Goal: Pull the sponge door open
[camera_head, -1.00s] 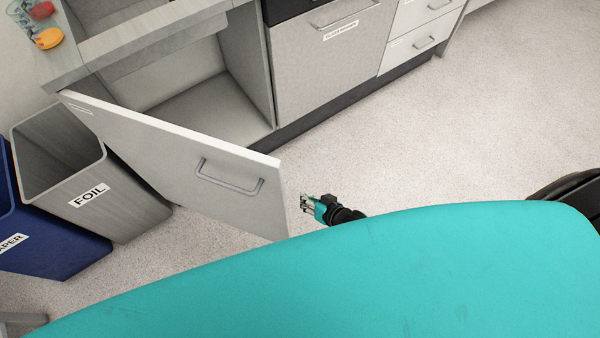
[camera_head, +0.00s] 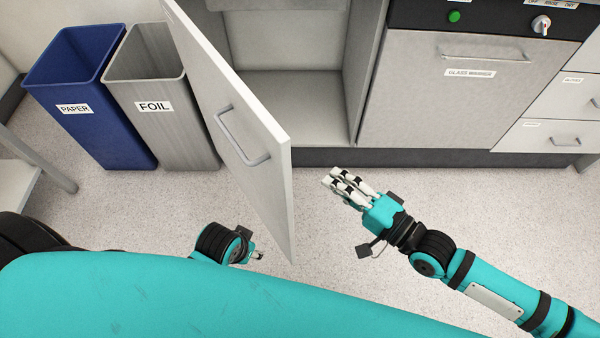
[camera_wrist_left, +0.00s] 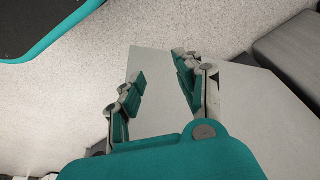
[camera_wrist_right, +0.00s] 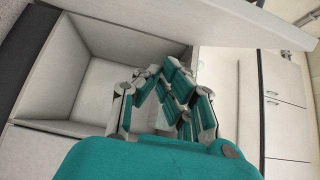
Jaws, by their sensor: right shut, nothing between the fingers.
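The sponge door (camera_head: 225,110) is a light grey cabinet door with a bar handle (camera_head: 240,140). It stands swung well out from its cabinet (camera_head: 300,95), whose inside shows. My right gripper (camera_head: 338,180) is shut and empty, to the right of the door's free edge and apart from it. It also shows in the right wrist view (camera_wrist_right: 165,85), before the open cabinet (camera_wrist_right: 100,90). My left gripper (camera_head: 258,255) is low, on the handle side of the door, partly hidden by its own wrist. In the left wrist view its fingers (camera_wrist_left: 158,80) are apart with nothing between them, a pale panel beyond.
A blue PAPER bin (camera_head: 90,125) and a grey FOIL bin (camera_head: 165,125) stand left of the door. The glass washer (camera_head: 450,110) and drawers (camera_head: 545,145) line the right. The floor (camera_head: 330,260) before them is free.

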